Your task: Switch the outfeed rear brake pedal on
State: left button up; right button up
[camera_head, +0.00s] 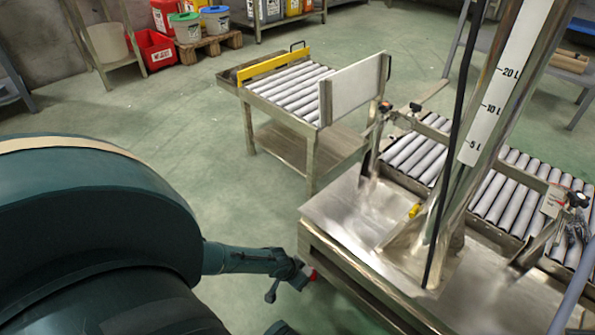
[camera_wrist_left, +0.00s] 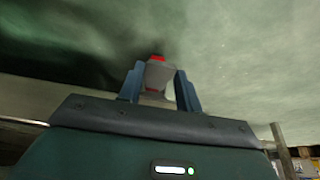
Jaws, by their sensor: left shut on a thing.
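My left gripper (camera_head: 290,282) is low beside the near left corner of the steel machine frame, above the green floor. In the left wrist view its two blue-grey fingers (camera_wrist_left: 160,84) are shut on a small grey piece with a red tip (camera_wrist_left: 157,71). A bit of red (camera_head: 313,275) also shows at the gripper in the head view. I cannot tell whether this piece is the outfeed rear brake pedal, or what it is attached to. No other pedal can be clearly made out. My right gripper is not in view.
The steel frame (camera_head: 330,255) carries a tall marked column (camera_head: 500,90) and grey rollers (camera_head: 410,155). A separate roller table (camera_head: 290,95) with a white panel (camera_head: 352,90) stands behind it. Open floor (camera_head: 215,150) lies left of both. Bins and buckets stand at the back.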

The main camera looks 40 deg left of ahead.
pick_arm(q)
jog(key=shift+c, duration=0.5)
jog(key=f+t, duration=0.2)
jog(key=t, duration=0.1)
jog(key=shift+s+a+f+t, duration=0.1)
jog(key=shift+s+a+t, duration=0.1)
jog(key=shift+t, duration=0.1)
jog(key=shift+d+f+t, duration=0.1)
jog(key=shift+t, duration=0.2)
jog(key=shift+s, duration=0.1)
jog(key=o, duration=1)
jog(key=shift+s, duration=0.1)
